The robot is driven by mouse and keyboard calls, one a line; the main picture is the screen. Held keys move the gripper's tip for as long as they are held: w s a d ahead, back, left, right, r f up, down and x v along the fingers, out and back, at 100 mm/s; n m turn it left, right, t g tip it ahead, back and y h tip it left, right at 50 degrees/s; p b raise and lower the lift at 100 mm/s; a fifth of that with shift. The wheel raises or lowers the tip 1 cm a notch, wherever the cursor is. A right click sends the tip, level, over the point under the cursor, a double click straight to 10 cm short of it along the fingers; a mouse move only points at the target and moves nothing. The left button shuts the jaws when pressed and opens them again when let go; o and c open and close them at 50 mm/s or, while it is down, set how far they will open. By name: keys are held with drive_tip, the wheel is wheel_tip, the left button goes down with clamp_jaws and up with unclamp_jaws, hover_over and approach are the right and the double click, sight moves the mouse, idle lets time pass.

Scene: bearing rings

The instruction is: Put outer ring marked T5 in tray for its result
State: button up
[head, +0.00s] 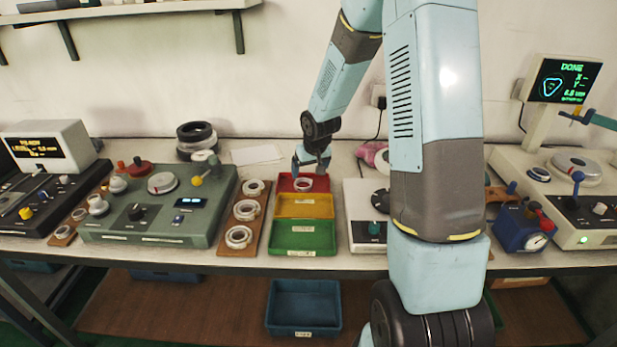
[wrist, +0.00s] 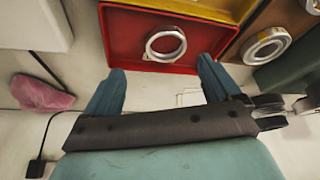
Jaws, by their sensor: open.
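A metal ring (head: 305,184) lies in the red tray (head: 284,186), the rearmost of three stacked-in-line trays. In the wrist view the ring (wrist: 166,33) lies flat inside the red tray (wrist: 120,38), near its label side. My gripper (head: 312,168) is at the rear edge of the red tray. In the wrist view my gripper (wrist: 160,85) has its fingers spread wide and empty, with the ring ahead of them and apart from them. No T5 mark is readable on any ring.
Yellow (head: 304,205) and green (head: 304,237) trays stand in front of the red one. A wooden board (head: 250,219) with several rings is left of them. A white device (head: 364,225) stands to the right. A screen (head: 565,80) reads DONE.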

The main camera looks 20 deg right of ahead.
drive_tip(key=s+r+h, duration=0.1)
drive_tip(key=s+r, duration=0.7)
drive_tip(key=r, duration=0.3)
drive_tip(key=s+r+h, duration=0.1)
drive_tip(key=s+r, duration=0.7)
drive_tip(key=r, duration=0.2)
drive_tip(key=s+r, duration=0.3)
drive_tip(key=s, duration=0.6)
drive_tip(key=s+r+m+t+y, duration=0.1)
drive_tip(key=s+r, duration=0.2)
drive_tip(key=s, duration=0.6)
drive_tip(key=shift+r+y, duration=0.3)
drive_tip(key=shift+r, duration=0.05)
drive_tip(key=shift+d, duration=0.1)
